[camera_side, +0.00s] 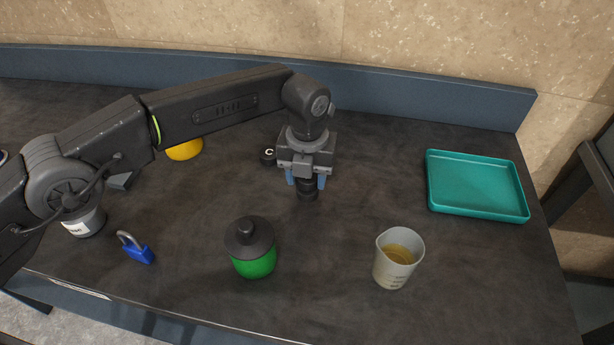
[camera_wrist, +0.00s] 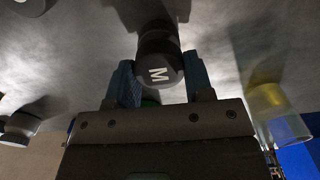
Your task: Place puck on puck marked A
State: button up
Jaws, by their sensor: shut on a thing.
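My gripper (camera_side: 306,180) points down over the middle of the table, its blue fingers shut on a black puck marked M (camera_wrist: 162,72). In the wrist view, my gripper (camera_wrist: 160,68) has a finger on each side of this puck. Another dark round shape (camera_wrist: 156,20), apparently a second puck, shows just beyond it; its letter is hidden, and I cannot tell whether they touch. In the side view, dark puck shapes (camera_side: 307,190) show below the fingers. A black puck marked C (camera_side: 268,156) lies left of my gripper. No letter A is readable.
A green jar with a dark lid (camera_side: 252,250) and a beaker of yellowish liquid (camera_side: 397,258) stand in front. A teal tray (camera_side: 474,186) is at right. A blue padlock (camera_side: 136,248), a white-labelled jar (camera_side: 84,222) and a yellow object (camera_side: 185,149) are at left.

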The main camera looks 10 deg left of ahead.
jog(key=shift+f, duration=0.55)
jog(key=shift+f, duration=0.2)
jog(key=o, duration=0.9)
notch_tip(320, 180, up, 8)
jog(key=shift+f, duration=0.1)
